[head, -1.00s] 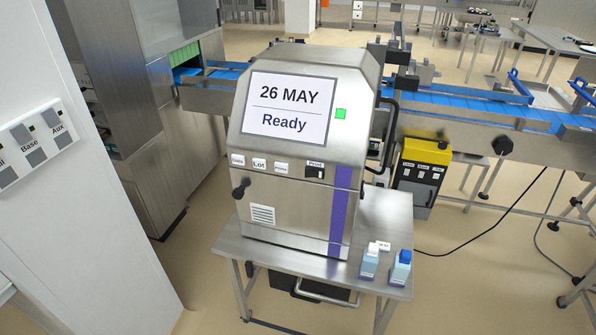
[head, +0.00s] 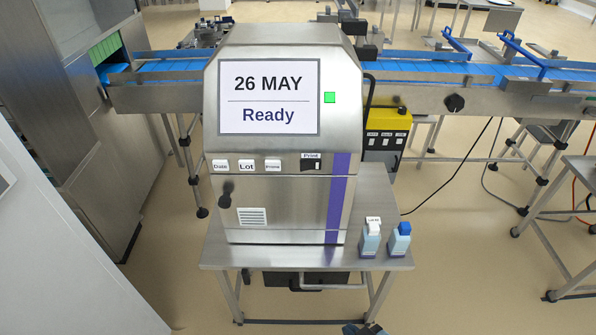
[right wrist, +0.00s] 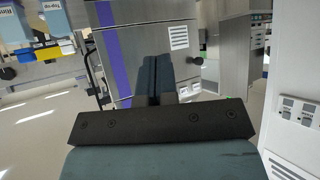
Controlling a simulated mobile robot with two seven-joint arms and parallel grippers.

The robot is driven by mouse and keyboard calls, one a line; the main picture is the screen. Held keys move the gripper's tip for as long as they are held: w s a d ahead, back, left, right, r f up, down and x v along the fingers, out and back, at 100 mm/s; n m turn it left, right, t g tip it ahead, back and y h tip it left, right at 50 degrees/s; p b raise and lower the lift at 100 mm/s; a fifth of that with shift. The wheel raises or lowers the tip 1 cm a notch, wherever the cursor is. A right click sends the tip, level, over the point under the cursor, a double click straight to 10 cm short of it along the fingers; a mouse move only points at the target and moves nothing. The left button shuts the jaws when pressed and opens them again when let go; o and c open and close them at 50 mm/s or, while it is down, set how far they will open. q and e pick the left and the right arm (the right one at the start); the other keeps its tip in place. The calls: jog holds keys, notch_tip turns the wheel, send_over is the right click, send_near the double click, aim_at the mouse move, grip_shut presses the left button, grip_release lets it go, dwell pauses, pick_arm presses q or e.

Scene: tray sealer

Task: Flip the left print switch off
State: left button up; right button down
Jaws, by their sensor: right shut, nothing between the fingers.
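The Print switch (head: 311,165) is a small black rocker under a "Print" label on the printer's front, at the right end of a row of buttons. Its right part looks lighter; its exact position is too small to tell. The steel printer (head: 285,212) stands on a small table, and its screen (head: 268,97) reads "26 MAY Ready". My right gripper (head: 366,329) just shows at the bottom edge, low in front of the table and well below the switch. In the right wrist view its fingers (right wrist: 155,62) are together and empty, with the printer front (right wrist: 150,35) beyond. My left gripper is not in view.
Buttons marked Date, Lot and Prime (head: 246,166) sit left of the switch. A knob (head: 225,193) sticks out lower left. Two small bottles (head: 399,240) stand on the table's right (head: 385,264). A blue conveyor (head: 410,70) runs behind, and a white panel (head: 60,255) is at left.

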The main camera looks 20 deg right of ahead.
jog(key=shift+s+d, duration=0.1)
jog(key=shift+d, duration=0.05)
jog(key=w+a+r+n+t+h+b, duration=0.1)
jog(key=w+r+n+b, duration=0.15)
jog(key=w+n, duration=0.55)
jog(key=w+a+r+n+t+h+b, duration=0.15)
jog(key=w+r+n, duration=0.3)
jog(key=n, duration=0.45)
jog(key=w+r+n+t+h+b, duration=0.2)
jog(key=w+r+n+t+h, duration=0.1)
jog(key=w+r+n, duration=0.5)
jog(key=shift+w+r+n+t+b, duration=0.3)
jog(key=shift+r+n+t, duration=0.35)
jog(key=shift+r+n, duration=1.8)
jog(key=shift+a+f+n, duration=0.1)
jog(key=shift+f+n, duration=0.65)
